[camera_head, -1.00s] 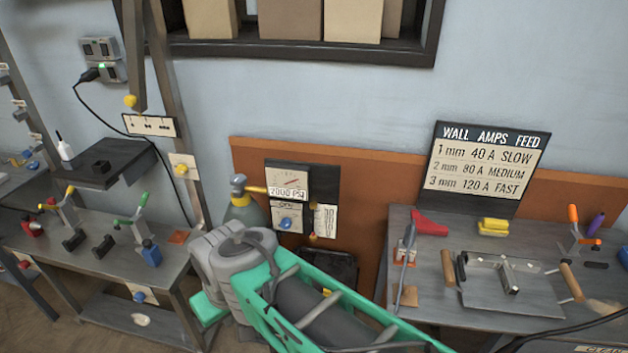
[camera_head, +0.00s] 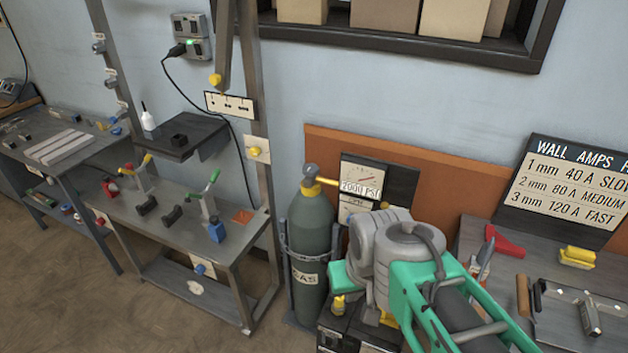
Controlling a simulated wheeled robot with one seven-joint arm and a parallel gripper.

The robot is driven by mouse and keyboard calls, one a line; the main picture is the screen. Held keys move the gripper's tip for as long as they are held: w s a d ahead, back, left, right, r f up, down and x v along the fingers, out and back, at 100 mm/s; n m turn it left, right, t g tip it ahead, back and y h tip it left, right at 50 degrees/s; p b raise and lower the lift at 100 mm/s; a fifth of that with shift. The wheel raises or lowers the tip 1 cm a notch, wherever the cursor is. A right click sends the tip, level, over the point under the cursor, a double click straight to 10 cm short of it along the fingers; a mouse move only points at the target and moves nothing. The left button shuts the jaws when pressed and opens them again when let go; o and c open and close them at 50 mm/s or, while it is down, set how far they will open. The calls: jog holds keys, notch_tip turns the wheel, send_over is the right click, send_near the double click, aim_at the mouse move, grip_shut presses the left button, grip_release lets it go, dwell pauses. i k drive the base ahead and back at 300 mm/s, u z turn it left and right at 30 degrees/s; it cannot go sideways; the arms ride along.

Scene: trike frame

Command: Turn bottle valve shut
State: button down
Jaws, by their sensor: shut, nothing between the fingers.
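A dark grey-green gas bottle (camera_head: 308,235), labelled GAS, stands upright on the floor between the left benches and the right bench. Its valve (camera_head: 310,174) on top is a grey knob with a yellow fitting running right to the gauge (camera_head: 361,182), which reads 2000 PSI. My arm's grey and green links (camera_head: 385,255) show to the right of the bottle, in front of the gauge panel. I do not see my gripper's fingers. Whether the valve is open or shut cannot be told.
The small steel bench (camera_head: 170,228) with clamps stands left of the bottle, under a dark shelf (camera_head: 183,138). The right bench (camera_head: 540,300) carries a red piece, a yellow block and tools. Bare floor (camera_head: 120,310) lies in front on the left. A post rises left of the bottle.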

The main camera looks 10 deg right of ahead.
aim_at(311, 170)
jog(key=k, duration=0.65)
jog(key=u, duration=0.6)
jog(key=i, duration=0.65)
jog(key=u, duration=0.75)
jog(key=i, duration=0.85)
jog(key=z, duration=0.55)
jog(key=i, duration=0.7)
jog(key=z, duration=0.6)
